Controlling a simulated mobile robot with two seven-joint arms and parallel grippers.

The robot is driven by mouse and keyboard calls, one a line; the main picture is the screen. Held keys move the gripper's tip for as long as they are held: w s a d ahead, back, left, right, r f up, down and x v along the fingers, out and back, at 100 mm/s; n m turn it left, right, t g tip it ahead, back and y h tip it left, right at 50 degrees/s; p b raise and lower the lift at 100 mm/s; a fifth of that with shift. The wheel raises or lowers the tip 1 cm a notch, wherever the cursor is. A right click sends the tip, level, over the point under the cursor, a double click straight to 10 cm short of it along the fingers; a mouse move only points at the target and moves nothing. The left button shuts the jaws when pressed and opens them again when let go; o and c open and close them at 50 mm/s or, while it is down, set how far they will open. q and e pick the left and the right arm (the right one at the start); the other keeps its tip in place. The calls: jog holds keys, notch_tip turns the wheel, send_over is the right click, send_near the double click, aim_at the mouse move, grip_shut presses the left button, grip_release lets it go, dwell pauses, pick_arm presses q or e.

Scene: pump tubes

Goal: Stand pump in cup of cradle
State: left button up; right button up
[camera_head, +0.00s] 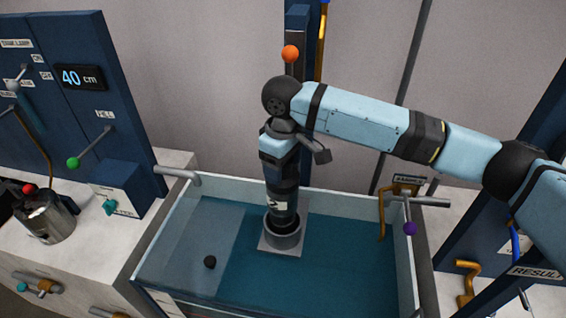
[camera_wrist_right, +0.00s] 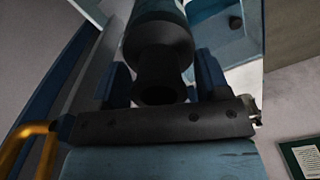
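The pump (camera_head: 280,207), dark with a white label, stands upright or nearly so at the middle of the tank. Its lower end is inside the grey round cup (camera_head: 283,241) on a square plate; how deep it sits is hidden. My right gripper (camera_head: 282,176) points down over the cup and is shut on the pump's upper part. In the right wrist view its dark blue fingers (camera_wrist_right: 162,80) lie on either side of the pump's dark neck (camera_wrist_right: 160,78). My left gripper is not in view.
The glass-walled tank (camera_head: 420,262) surrounds the cup. A small dark ball-like thing (camera_head: 210,262) lies at its left. A purple-knobbed lever (camera_head: 410,228) hangs at the right wall, a spout (camera_head: 180,176) at the left. An orange-knobbed lever (camera_head: 290,54) stands behind my wrist.

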notch_tip(320, 180, up, 6)
jog(key=shift+r+b, duration=0.15)
jog(key=shift+b, duration=0.45)
jog(key=shift+r, duration=0.7)
jog(key=shift+a, duration=0.1)
